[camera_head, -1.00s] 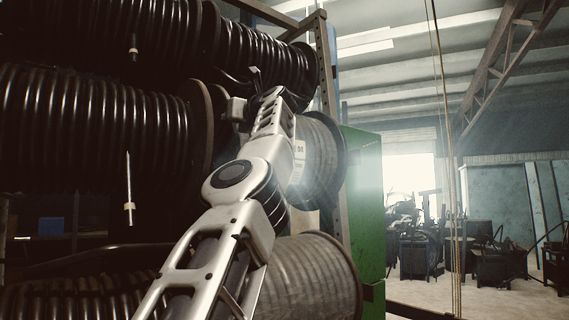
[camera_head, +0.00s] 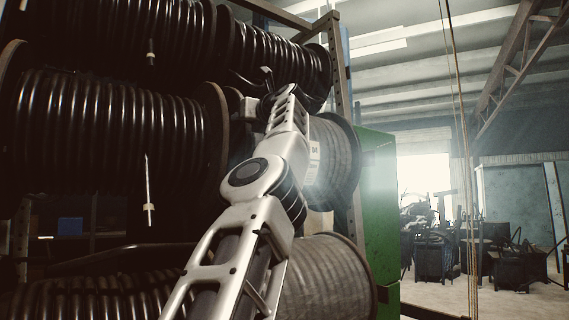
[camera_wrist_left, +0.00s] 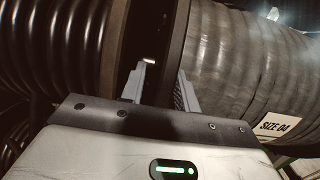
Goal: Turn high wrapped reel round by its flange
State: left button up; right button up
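The high wrapped reel (camera_head: 337,165) is grey with a pale label and sits on the middle level of the rack. In the left wrist view its wrapped body (camera_wrist_left: 240,70) with a "SIZE 04" label is at right, and its dark flange (camera_wrist_left: 178,45) runs down toward my fingers. My left gripper (camera_wrist_left: 160,88) is open, its two fingers apart at the flange, one on either side as far as I can see. Contact cannot be told. In the head view my left arm hides part of the reel. My right gripper is not in view.
A black hose reel (camera_head: 110,130) stands close on the left, its flange (camera_wrist_left: 114,50) leaving a narrow gap. Another black reel (camera_head: 275,55) is above and a lower wrapped reel (camera_head: 325,280) below. A rack post (camera_head: 345,80) and green cabinet (camera_head: 378,220) stand at right.

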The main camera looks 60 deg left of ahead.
pick_arm(q)
jog(key=shift+s+a+f, duration=0.1)
jog(key=shift+a+f, duration=0.3)
jog(key=shift+f, duration=0.1)
jog(key=shift+w+d+b, duration=0.2)
jog(key=shift+d+b, duration=0.1)
jog(key=shift+w+d, duration=0.3)
jog(key=shift+w, duration=0.2)
jog(key=d+r+b, duration=0.1)
jog(key=d+r, duration=0.1)
jog(key=d, duration=0.4)
jog(key=shift+w+d+r, duration=0.15)
jog(key=shift+w, duration=0.25)
